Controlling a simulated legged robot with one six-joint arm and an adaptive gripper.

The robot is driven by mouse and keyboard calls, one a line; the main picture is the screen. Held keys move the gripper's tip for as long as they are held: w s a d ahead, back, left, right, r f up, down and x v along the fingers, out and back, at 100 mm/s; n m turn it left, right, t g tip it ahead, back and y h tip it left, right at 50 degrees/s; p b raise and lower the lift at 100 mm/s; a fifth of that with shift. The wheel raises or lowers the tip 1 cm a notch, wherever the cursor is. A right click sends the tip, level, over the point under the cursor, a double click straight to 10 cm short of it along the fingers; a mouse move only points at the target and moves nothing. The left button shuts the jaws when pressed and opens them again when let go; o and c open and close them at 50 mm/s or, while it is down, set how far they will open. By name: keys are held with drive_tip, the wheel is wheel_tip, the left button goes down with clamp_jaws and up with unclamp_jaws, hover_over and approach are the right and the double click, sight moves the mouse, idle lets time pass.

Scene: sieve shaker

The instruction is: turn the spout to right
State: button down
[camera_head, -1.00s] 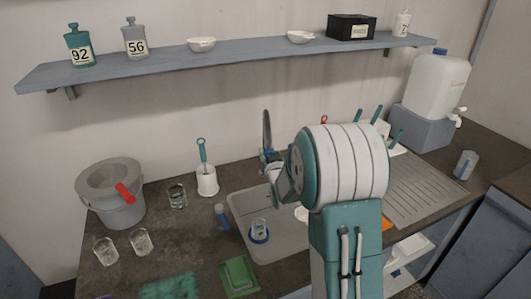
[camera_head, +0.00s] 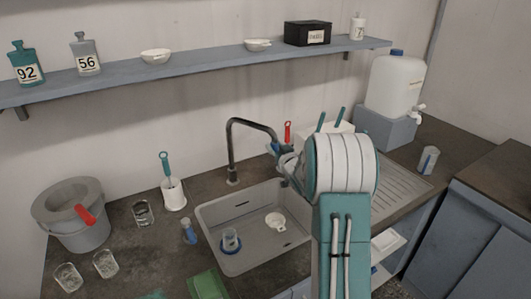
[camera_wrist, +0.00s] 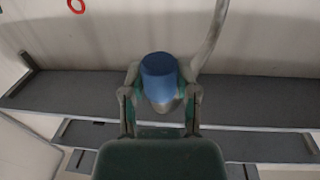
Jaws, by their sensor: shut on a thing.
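The spout (camera_head: 233,140) is a dark grey curved pipe that rises behind the sink. It arches to the right, and its outer end is at my gripper (camera_head: 279,150). In the wrist view, my gripper (camera_wrist: 160,98) has its fingers closed on both sides of the spout's blue end piece (camera_wrist: 160,75). The grey pipe (camera_wrist: 213,38) runs up and away beside it. In the head view, my arm and gripper partly hide the spout's end. The sink (camera_head: 207,228) lies below and in front of the spout.
A glass with a blue base (camera_head: 230,242) and a white cup (camera_head: 275,221) are in the sink. A white holder with a teal-handled brush (camera_head: 173,194) stands left of the spout. A red-handled tool (camera_head: 287,132) is behind my gripper. The shelf (camera_head: 215,67) runs above.

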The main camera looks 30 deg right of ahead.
drive_tip(key=shift+w+d, duration=0.3)
drive_tip(key=shift+d, duration=0.35)
drive_tip(key=shift+r, duration=0.1)
drive_tip(key=shift+w+d, duration=0.15)
drive_tip(key=c, duration=0.5)
unclamp_jaws()
drive_tip(key=shift+c, duration=0.2)
drive_tip(key=shift+o, duration=0.9)
drive_tip(key=shift+d, duration=0.2)
